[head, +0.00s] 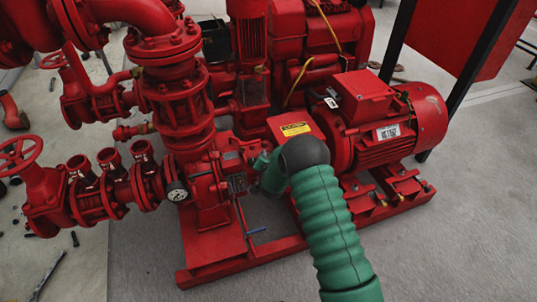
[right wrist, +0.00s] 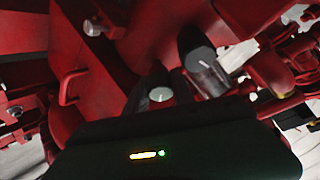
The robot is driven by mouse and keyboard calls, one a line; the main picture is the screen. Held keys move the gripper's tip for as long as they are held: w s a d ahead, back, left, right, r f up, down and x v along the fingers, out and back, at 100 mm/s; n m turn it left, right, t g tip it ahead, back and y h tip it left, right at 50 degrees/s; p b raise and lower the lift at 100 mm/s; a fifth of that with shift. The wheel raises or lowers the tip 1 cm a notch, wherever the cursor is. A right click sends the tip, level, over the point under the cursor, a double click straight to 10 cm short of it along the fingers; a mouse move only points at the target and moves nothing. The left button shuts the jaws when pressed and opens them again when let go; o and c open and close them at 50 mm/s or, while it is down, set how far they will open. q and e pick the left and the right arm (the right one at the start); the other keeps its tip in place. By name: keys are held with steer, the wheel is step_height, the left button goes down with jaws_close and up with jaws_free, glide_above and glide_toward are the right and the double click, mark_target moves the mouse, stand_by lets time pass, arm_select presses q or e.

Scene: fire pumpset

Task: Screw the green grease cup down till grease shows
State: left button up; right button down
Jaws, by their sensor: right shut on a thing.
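My right gripper (head: 263,168) reaches in with the green-sleeved arm to the red pump's shaft side, between the pump casing and the motor. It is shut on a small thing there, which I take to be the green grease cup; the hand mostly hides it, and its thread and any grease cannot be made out. My left gripper is not in view.
The red motor (head: 385,125) stands right of my wrist, with a yellow-labelled red guard (head: 295,127) just behind it. Grey floor is clear in front.

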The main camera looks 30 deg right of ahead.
steer(key=shift+m+g+p, duration=0.3)
steer(key=shift+m, duration=0.4)
steer(key=shift+d+f+m, duration=0.1)
steer(key=shift+m, duration=0.2)
steer(key=shift+s, duration=0.1)
steer(key=c, duration=1.3)
jaws_free()
steer(key=shift+c, duration=0.2)
steer(key=shift+s+a+r+p, duration=0.2)
steer(key=shift+a+r+p, duration=0.1)
steer(key=shift+p, duration=0.1)
steer(key=p+v, duration=0.6)
steer(key=v, duration=1)
steer(key=shift+f, duration=0.2)
